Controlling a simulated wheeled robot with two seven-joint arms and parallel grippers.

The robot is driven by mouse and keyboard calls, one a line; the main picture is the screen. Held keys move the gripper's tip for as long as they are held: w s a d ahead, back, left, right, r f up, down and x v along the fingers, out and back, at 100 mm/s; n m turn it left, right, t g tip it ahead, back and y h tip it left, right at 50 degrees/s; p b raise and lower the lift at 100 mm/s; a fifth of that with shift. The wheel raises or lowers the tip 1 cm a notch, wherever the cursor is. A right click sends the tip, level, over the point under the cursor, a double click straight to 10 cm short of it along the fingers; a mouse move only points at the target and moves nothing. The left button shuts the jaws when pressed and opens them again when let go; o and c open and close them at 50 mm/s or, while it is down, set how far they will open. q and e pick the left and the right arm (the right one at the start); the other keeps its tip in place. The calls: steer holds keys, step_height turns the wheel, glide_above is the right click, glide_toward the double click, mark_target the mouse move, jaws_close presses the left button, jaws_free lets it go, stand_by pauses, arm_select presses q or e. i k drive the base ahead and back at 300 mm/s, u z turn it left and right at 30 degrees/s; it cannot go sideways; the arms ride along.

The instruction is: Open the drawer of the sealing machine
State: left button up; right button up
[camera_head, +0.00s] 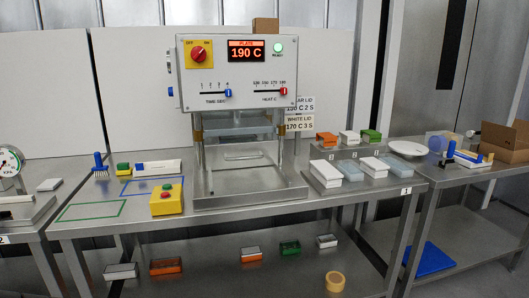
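The sealing machine (237,103) stands upright in the middle of the steel table. Its front panel shows 190 C on a red display (246,50), a red knob on a yellow plate (198,54), a lit green lamp (278,48) and two sliders. Below the panel, between the posts, is the drawer front with a pale bar handle (243,155). The drawer looks pushed in, but its depth is hard to judge. Neither of my grippers is in view, and nothing touches the handle.
A yellow button box (167,199) stands on the table left of the machine's base. Several white and bluish boxes (352,170) stand to its right. The table (250,222) is bare in front of the base. A cardboard box (504,141) sits on the right table.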

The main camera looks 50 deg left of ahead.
mark_target(220, 156)
steer(key=u, duration=0.75)
steer(key=i, duration=1.05)
steer(key=u, duration=1.15)
